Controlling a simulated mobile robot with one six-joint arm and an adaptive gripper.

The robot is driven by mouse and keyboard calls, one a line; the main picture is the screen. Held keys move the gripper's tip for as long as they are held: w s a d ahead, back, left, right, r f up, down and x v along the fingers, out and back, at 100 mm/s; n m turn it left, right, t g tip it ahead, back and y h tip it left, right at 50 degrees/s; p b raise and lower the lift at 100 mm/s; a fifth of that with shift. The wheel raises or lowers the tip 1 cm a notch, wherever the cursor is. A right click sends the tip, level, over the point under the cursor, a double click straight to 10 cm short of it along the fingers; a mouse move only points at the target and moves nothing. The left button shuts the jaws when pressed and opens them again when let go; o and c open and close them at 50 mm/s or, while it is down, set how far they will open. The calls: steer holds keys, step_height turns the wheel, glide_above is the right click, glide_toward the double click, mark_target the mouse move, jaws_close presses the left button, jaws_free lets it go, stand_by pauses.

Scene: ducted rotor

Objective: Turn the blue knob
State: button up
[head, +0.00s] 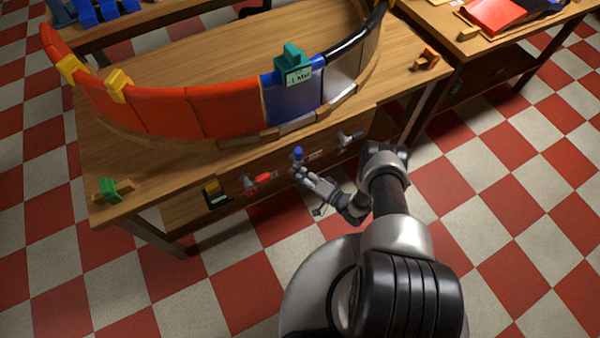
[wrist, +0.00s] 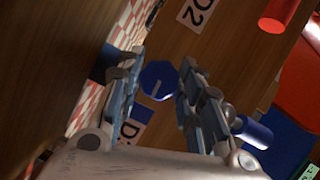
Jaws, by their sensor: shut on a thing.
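The blue knob (wrist: 157,79) shows in the wrist view as a faceted blue disc with a pale line on its face. It sits between the two fingers of my gripper (wrist: 160,84), which is shut on it. In the head view my gripper (head: 298,173) is at the front of the wooden bench, and the knob's face is hidden there. A blue and white label (wrist: 132,129) lies below the knob in the wrist view, partly covered by a finger.
A blue cylinder (wrist: 254,132) stands close beside the right finger. A red cylinder (wrist: 277,14) and a white label (wrist: 196,13) are farther off. Red (head: 258,179) and grey (head: 350,140) fittings flank my gripper on the bench front. A curved coloured ring (head: 228,112) rests on top.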

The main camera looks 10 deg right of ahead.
steer(key=shift+w+m, duration=0.1)
steer(key=shift+m, duration=0.3)
steer(key=o, duration=1.1)
steer(key=shift+c, duration=0.2)
steer(key=v, duration=1.2)
steer(key=shift+f, duration=0.25)
